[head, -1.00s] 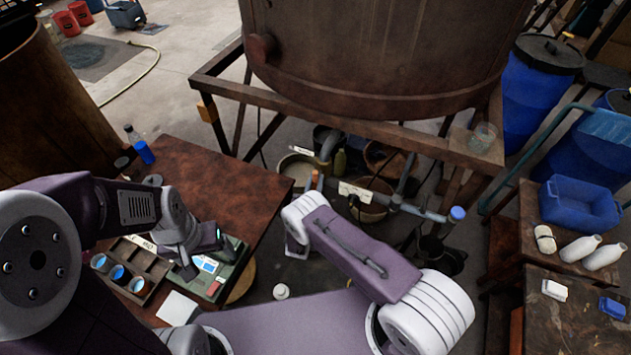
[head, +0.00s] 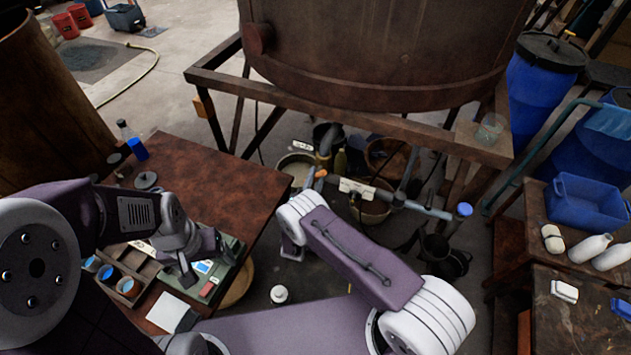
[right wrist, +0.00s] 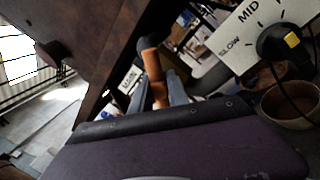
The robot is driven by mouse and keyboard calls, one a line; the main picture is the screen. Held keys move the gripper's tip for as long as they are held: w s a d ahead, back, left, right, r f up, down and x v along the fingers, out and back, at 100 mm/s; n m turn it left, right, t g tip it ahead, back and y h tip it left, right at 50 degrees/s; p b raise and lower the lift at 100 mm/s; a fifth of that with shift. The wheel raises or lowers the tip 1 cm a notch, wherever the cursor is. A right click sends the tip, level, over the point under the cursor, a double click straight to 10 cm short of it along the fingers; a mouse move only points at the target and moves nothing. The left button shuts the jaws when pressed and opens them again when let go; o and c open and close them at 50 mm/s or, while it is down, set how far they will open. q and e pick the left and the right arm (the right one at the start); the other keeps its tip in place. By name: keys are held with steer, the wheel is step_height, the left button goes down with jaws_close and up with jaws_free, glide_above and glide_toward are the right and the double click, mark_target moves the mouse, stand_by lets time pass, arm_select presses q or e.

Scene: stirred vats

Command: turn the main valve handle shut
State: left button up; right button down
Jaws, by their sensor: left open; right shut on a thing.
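The main valve handle (right wrist: 154,72) is orange with a darker rounded end, beside a white label reading MAIN (right wrist: 130,80) in the right wrist view. My left gripper (head: 207,264) is open and empty above the green case on the left table.
A dial plate (right wrist: 265,30) marked SLOW and MID, with a black knob, is close right of the handle. A grey pipe with a blue cap (head: 464,209) runs right. The vat's frame (head: 340,123) stands above. Buckets (head: 299,170) crowd the floor.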

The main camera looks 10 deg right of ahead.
steer(key=m+b, duration=0.1)
steer(key=m, duration=0.1)
steer(key=m+h+b, duration=0.1)
steer(key=m, duration=0.1)
steer(key=m+b, duration=0.2)
steer(key=shift+f+h, duration=0.25)
steer(key=shift+h, duration=0.15)
steer(key=shift+r+m+g+h+b, duration=0.1)
steer(key=shift+m+g+h+b, duration=0.15)
steer(key=shift+m+b, duration=0.8)
steer(key=shift+r+m+g+h+b, duration=0.15)
steer(key=shift+m+h+b, duration=0.15)
steer(key=shift+m, duration=1.45)
steer(key=c, duration=1.3)
jaws_free()
steer(key=shift+f, duration=0.1)
steer(key=b+v, duration=0.2)
steer(key=v, duration=0.7)
